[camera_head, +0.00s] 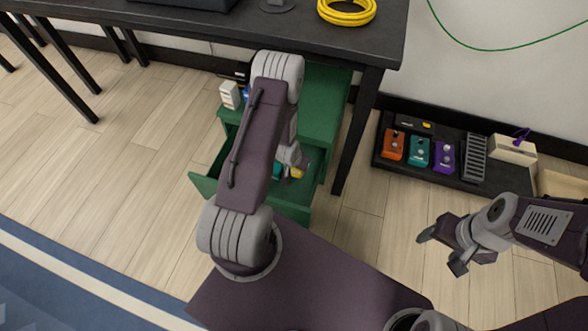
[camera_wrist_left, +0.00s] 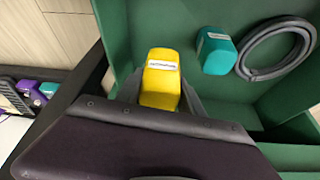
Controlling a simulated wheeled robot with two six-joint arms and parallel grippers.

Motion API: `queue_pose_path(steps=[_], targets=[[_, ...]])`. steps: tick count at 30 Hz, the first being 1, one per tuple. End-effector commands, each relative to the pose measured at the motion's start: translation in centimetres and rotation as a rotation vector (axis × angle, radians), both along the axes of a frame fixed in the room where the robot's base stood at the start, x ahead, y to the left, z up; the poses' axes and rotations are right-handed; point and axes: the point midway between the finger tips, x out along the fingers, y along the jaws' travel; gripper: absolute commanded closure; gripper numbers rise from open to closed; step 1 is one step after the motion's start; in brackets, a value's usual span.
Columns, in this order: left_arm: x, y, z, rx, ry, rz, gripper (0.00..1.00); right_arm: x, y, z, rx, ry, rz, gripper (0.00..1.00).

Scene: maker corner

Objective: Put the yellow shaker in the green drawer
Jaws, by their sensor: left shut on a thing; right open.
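The yellow shaker (camera_wrist_left: 161,78) is between the fingers of my left gripper (camera_wrist_left: 158,95), which is shut on it. In the left wrist view it is over the inside of the open green drawer (camera_wrist_left: 226,95); I cannot tell whether it touches the drawer floor. In the head view the drawer (camera_head: 205,184) is pulled out, and my left arm hides much of it. A bit of the yellow shaker (camera_head: 297,173) shows beside my left gripper (camera_head: 292,175). My right gripper (camera_head: 442,252) is open and empty above the floor at the right.
A teal object (camera_wrist_left: 217,51) and a grey coiled ring (camera_wrist_left: 276,48) lie in the drawer. A black table (camera_head: 300,40) with a yellow coil (camera_head: 347,10) stands over the green cabinet (camera_head: 323,105). A black tray (camera_head: 440,150) holds colored pedals. A white bottle (camera_head: 230,95) stands on the cabinet.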

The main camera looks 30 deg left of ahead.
Motion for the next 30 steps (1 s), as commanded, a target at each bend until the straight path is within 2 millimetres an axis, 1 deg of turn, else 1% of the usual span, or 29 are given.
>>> queue_pose_path(steps=[1, 3, 6, 9, 14, 17, 18, 21, 22, 26, 30], targets=[[1.4, 0.3, -1.8, 0.002, -0.005, -0.001, 0.99, 0.0, 0.0, -1.9, 0.000, 0.000, 0.000, 0.35], [2.9, 0.6, -2.5, 0.002, -0.004, -0.001, 0.99, 0.0, 0.0, -2.6, 0.000, 0.000, 0.000, 0.35], [4.2, 0.9, -2.9, 0.001, -0.002, -0.001, 0.99, 0.0, 0.0, -3.1, 0.000, 0.000, 0.000, 0.35], [4.8, 1.0, -3.1, 0.000, 0.000, -0.001, 0.99, 0.0, 0.0, -3.2, 0.000, 0.000, 0.000, 0.35], [4.9, 1.0, -3.1, 0.000, 0.001, -0.001, 0.99, 0.0, 0.0, -3.3, 0.000, 0.000, 0.000, 0.35], [4.8, 1.0, -4.6, 0.000, 0.002, -0.001, 0.99, 0.0, 0.0, -4.5, 0.000, 0.000, 0.000, 0.35], [4.8, 1.0, -5.5, 0.000, 0.003, -0.001, 0.99, 0.0, 0.0, -5.3, 0.000, 0.000, 0.000, 0.35], [4.8, 1.0, -7.4, 0.000, 0.002, 0.000, 0.99, 0.0, 0.0, -6.9, 0.000, 0.000, 0.000, 0.35], [4.8, 1.0, -7.5, 0.000, 0.001, 0.000, 0.99, 0.0, 0.0, -7.0, 0.000, 0.000, 0.000, 0.35], [4.9, 1.0, -7.0, 0.000, 0.001, 0.000, 1.00, 0.0, 0.0, -6.5, 0.000, 0.000, 0.000, 0.35], [4.8, 1.0, -7.1, 0.000, 0.001, 0.000, 1.00, 0.0, 0.0, -6.6, 0.000, 0.000, 0.000, 0.35]])
